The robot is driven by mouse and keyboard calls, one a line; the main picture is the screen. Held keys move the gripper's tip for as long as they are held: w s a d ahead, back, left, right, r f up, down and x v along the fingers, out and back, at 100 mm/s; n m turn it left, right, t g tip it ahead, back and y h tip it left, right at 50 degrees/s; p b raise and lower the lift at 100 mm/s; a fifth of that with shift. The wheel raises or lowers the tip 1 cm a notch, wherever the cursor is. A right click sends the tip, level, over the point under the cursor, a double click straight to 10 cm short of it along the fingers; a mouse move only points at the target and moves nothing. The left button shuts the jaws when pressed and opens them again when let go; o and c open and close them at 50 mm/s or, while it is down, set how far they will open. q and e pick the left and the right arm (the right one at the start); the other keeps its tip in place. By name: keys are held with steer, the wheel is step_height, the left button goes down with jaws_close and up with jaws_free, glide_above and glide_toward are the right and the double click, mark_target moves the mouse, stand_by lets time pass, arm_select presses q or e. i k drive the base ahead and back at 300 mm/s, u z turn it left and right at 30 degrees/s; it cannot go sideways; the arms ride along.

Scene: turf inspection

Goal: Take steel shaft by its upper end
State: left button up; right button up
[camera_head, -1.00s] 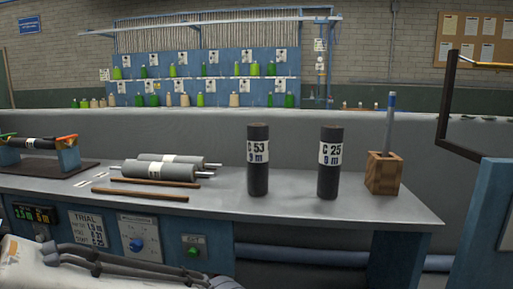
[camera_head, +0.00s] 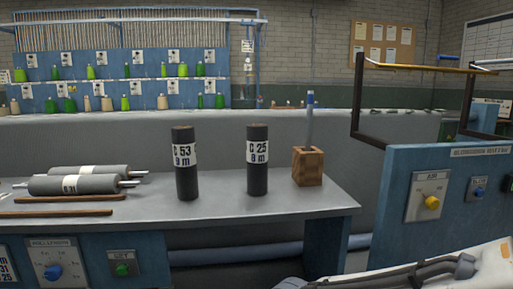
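The steel shaft (camera_head: 310,122) stands upright in a wooden block (camera_head: 308,167) near the right end of the grey bench. Its upper end is blue and clear of anything; its lower end is hidden inside the block. Neither gripper shows in the view. One white arm of mine with dark cables lies across the bottom right corner, well below and to the right of the shaft.
Two dark rolls marked C 53 (camera_head: 186,170) and C 25 (camera_head: 257,165) stand left of the block. Grey rollers (camera_head: 78,184) and a wooden rod (camera_head: 60,212) lie farther left. A blue cabinet (camera_head: 400,215) with a dark frame (camera_head: 358,100) stands at right.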

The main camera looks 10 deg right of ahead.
mark_target(310, 100)
steer(key=z, duration=0.45)
steer(key=i, duration=1.05)
steer(key=z, duration=0.15)
